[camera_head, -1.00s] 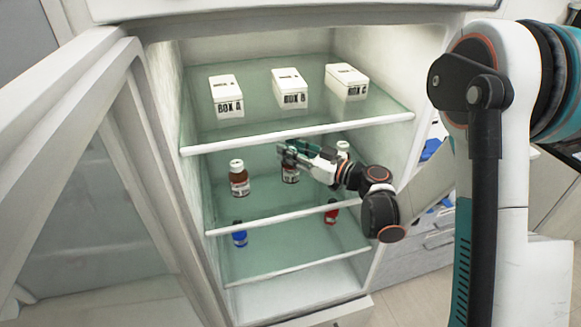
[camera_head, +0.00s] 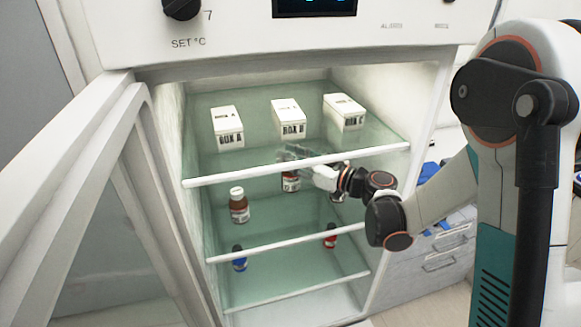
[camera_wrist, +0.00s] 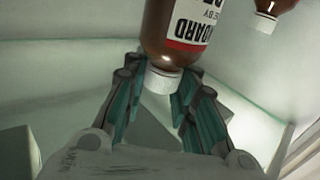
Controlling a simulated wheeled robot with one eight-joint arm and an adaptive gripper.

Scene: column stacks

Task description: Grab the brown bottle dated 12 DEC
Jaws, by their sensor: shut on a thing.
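My gripper (camera_head: 292,155) is inside the open cabinet on the middle shelf level, partly seen through the upper glass shelf. It is shut on the white cap of a brown bottle (camera_head: 291,183), which hangs below the fingers. In the wrist view the held bottle (camera_wrist: 175,35) has a white label with "DISCARD"-like lettering, partly cut off; its date is not readable. The fingers (camera_wrist: 158,92) sit on both sides of the cap. Another brown bottle (camera_head: 239,210) stands to the left on the middle shelf. A third bottle (camera_head: 338,196) is mostly hidden behind my arm.
The upper shelf edge (camera_head: 220,179) is just in front of my gripper. It bears three white boxes, including BOX A (camera_head: 227,124). A blue bottle (camera_head: 239,260) and a red bottle (camera_head: 330,238) stand on the shelf below. The open door (camera_head: 130,200) is at the left.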

